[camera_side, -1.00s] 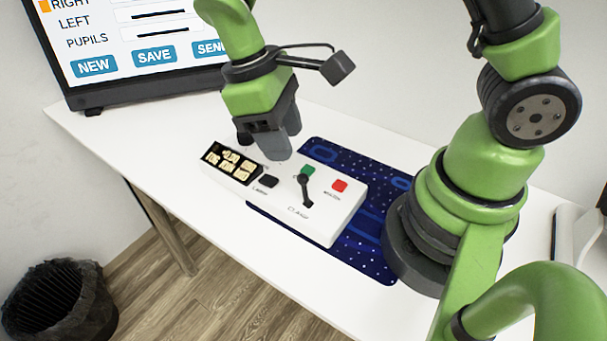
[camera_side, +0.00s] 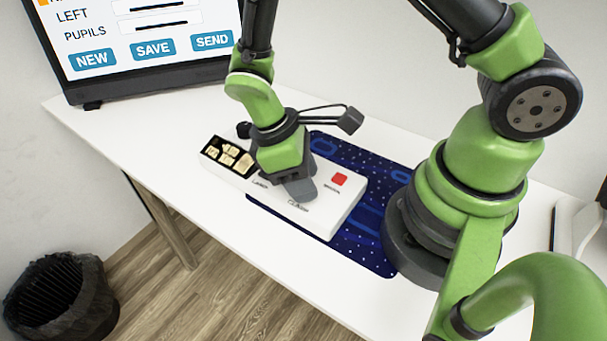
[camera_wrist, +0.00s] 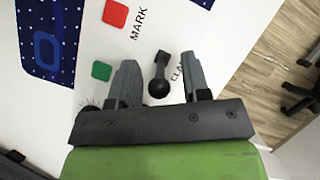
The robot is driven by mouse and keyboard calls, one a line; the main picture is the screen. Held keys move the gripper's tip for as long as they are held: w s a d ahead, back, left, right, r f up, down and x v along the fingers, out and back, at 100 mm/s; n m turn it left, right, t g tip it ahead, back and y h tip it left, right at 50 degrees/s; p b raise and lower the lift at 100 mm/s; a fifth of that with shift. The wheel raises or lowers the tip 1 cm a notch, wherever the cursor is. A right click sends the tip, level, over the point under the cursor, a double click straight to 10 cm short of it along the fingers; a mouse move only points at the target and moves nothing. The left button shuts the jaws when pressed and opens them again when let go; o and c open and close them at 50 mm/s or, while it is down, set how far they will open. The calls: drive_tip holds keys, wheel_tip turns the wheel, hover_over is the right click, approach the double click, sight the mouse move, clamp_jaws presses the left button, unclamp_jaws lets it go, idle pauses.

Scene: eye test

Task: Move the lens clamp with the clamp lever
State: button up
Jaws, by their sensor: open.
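The clamp lever (camera_wrist: 159,80) is a black lever with a round knob, on the white control box (camera_side: 337,212). In the wrist view it lies between the two grey fingers of my gripper (camera_wrist: 160,82), with a gap on both sides. My gripper (camera_side: 299,192) is open and low over the box in the side view, where it hides the lever. A green square (camera_wrist: 102,70) and a red square (camera_wrist: 115,13) sit on the box beside the lever. The lens clamp itself cannot be made out apart from the lever.
The box stands partly on a dark blue patterned mat (camera_side: 376,238) on a white table (camera_side: 130,130). A compartment with several pale pieces (camera_side: 228,153) is at the box's left end. A screen (camera_side: 150,40) stands at the back left. A bin (camera_side: 60,295) is on the floor.

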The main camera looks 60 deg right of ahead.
drive_tip(key=shift+c, duration=0.3)
clamp_jaws()
drive_tip(key=shift+s, duration=0.1)
drive_tip(key=shift+s+d+t, duration=0.1)
drive_tip(key=shift+s+t, duration=0.25)
drive_tip(key=shift+t, duration=0.65)
drive_tip(key=shift+s+t, duration=0.15)
drive_tip(key=shift+t, duration=0.25)
drive_tip(key=shift+o, duration=0.3)
unclamp_jaws()
